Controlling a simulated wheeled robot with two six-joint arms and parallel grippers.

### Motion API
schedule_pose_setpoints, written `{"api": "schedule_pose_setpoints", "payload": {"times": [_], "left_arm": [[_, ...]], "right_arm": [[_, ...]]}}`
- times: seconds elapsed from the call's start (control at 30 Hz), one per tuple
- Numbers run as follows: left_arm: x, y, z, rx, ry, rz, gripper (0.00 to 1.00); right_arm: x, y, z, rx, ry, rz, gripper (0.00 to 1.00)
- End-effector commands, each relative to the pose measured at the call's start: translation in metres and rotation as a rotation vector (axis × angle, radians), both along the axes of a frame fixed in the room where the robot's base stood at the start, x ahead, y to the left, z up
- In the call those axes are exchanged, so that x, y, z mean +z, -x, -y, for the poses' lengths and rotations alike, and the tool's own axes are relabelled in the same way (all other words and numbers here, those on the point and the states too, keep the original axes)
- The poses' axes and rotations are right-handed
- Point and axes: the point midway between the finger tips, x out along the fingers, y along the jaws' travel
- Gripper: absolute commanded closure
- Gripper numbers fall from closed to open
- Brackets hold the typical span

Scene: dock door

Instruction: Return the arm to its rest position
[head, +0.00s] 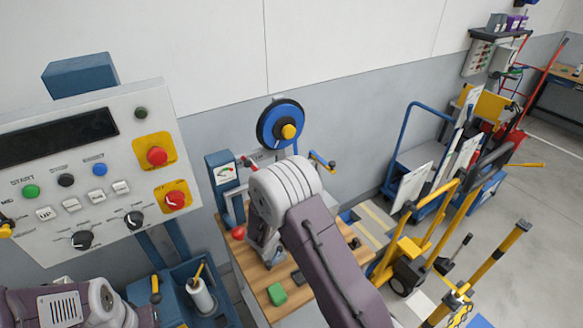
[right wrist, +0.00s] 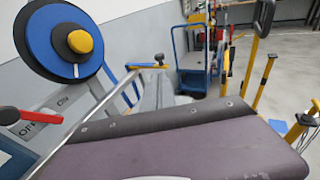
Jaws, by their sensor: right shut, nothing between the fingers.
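My right arm (head: 325,250) reaches in from the bottom right of the head view, and its pale rounded joint (head: 285,190) stands in front of the workbench. My right gripper (head: 265,250) shows only in part below that joint, over the wooden bench top; it is shut and empty. In the right wrist view a purple link of mine fills the lower part and no fingertips show. My left arm (head: 60,306) lies at the bottom left of the head view, and its gripper is out of view.
A control panel (head: 95,190) stands at the left. A green block (head: 277,294) lies on the wooden bench (head: 258,280). Carts and yellow-handled trucks (head: 410,250) stand right.

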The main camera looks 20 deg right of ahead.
Motion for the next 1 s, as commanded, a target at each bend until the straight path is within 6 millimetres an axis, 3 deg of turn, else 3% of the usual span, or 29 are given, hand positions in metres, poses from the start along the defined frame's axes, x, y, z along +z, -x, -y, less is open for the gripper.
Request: {"api": "schedule_pose_setpoints", "payload": {"times": [0.17, 0.27, 0.3, 0.37, 0.47, 0.5, 0.57, 0.6, 0.7, 0.83, 0.9, 1.0], "left_arm": [[-0.002, 0.0, 0.0, 0.0, 0.0, 0.0, 1.0], [-0.007, 0.0, 0.0, 0.0, 0.0, 0.0, 1.0], [-0.01, 0.0, 0.0, 0.0, 0.0, 0.0, 1.0], [-0.014, 0.0, 0.0, 0.0, 0.0, 0.0, 1.0], [-0.018, 0.0, 0.0, 0.0, 0.0, 0.0, 1.0], [-0.019, 0.0, 0.0, 0.0, 0.0, 0.0, 1.0], [-0.021, 0.0, 0.0, 0.0, 0.0, 0.0, 1.0], [-0.023, 0.0, 0.0, 0.0, 0.0, 0.0, 1.0], [-0.024, 0.0, 0.0, 0.0, 0.0, 0.0, 1.0], [-0.023, 0.0, 0.0, 0.0, 0.0, 0.0, 1.0], [-0.023, 0.0, 0.0, 0.0, 0.0, 0.0, 1.0], [-0.023, 0.0, 0.0, 0.0, 0.0, 0.0, 1.0]], "right_arm": [[0.003, 0.0, 0.005, -0.011, -0.002, 0.011, 1.0], [0.037, 0.001, 0.018, -0.044, -0.019, 0.097, 1.0], [0.051, 0.015, 0.031, -0.1, -0.04, 0.133, 1.0], [0.058, 0.053, 0.052, -0.242, -0.125, 0.168, 1.0], [0.035, 0.128, 0.065, -0.513, -0.361, 0.214, 1.0], [0.02, 0.157, 0.06, -0.627, -0.475, 0.238, 1.0], [-0.006, 0.197, 0.042, -0.803, -0.663, 0.287, 1.0], [-0.023, 0.219, 0.022, -0.92, -0.795, 0.33, 1.0], [-0.057, 0.252, -0.038, -1.208, -1.113, 0.458, 1.0], [-0.076, 0.256, -0.104, -1.51, -1.406, 0.633, 1.0], [-0.082, 0.25, -0.124, -1.625, -1.491, 0.713, 1.0], [-0.083, 0.236, -0.137, -1.708, -1.576, 0.807, 1.0]]}}
